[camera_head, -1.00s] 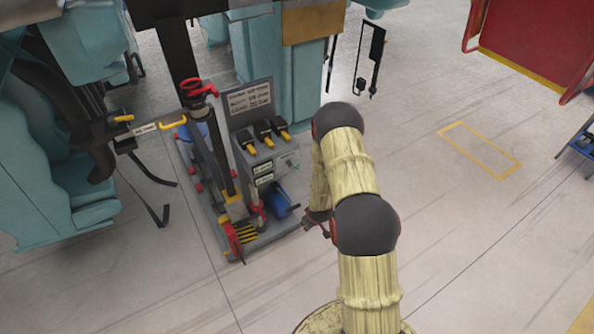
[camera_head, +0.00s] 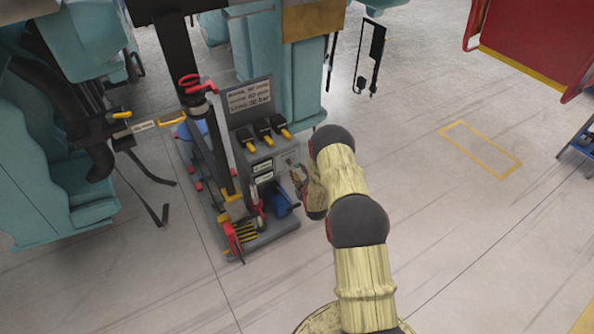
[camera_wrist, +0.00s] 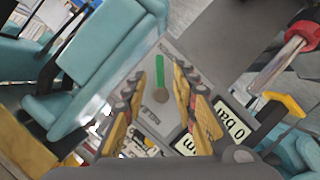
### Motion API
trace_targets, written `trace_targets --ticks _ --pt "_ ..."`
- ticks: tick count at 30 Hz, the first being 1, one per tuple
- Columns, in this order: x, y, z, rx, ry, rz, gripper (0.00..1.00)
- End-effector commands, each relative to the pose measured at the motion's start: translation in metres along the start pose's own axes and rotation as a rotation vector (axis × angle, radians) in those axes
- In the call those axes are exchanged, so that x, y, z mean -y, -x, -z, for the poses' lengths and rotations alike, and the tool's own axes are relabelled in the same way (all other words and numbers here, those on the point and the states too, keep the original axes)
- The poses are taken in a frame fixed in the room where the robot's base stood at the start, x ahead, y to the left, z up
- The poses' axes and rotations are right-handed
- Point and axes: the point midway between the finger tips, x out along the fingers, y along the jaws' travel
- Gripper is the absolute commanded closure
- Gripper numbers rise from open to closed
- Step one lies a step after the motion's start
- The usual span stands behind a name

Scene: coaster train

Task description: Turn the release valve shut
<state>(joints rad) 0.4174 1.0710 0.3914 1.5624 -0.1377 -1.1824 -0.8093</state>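The grey pump unit (camera_head: 262,190) stands on the floor left of my arm. On its panel in the wrist view is a green lever or bar (camera_wrist: 160,67) with a round brownish hub (camera_wrist: 161,96) below it; this looks like the release valve, though no name on it is legible. My gripper (camera_wrist: 160,76) is open, its two yellow-and-black fingers on either side of the green bar. I cannot tell whether they touch it. In the head view my gripper (camera_head: 298,174) is at the unit's right side, small and partly hidden by my wrist.
Black gauges or switches with yellow tips (camera_head: 263,131) and a sign (camera_head: 249,96) top the unit. A red handle (camera_head: 190,84) tops the column beside it. Teal seats (camera_head: 50,175) stand at left.

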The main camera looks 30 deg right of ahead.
Motion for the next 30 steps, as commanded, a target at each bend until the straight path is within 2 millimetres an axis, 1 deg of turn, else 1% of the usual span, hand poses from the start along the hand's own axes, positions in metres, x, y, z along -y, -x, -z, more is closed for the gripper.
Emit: trace_targets --ticks 1,3,7,11,17,30 --pt "0.002 -0.008 -0.001 -0.001 0.0 -0.001 0.72" --pt "0.002 -0.017 -0.001 -0.001 0.0 0.0 0.72" --pt "0.002 -0.028 -0.001 0.0 0.0 0.001 0.72" --pt "0.0 -0.032 0.0 0.0 0.0 0.001 0.72" --pt "0.0 -0.032 0.0 0.001 -0.001 0.001 0.72" --pt "0.0 -0.032 0.0 0.001 -0.001 0.001 0.96"
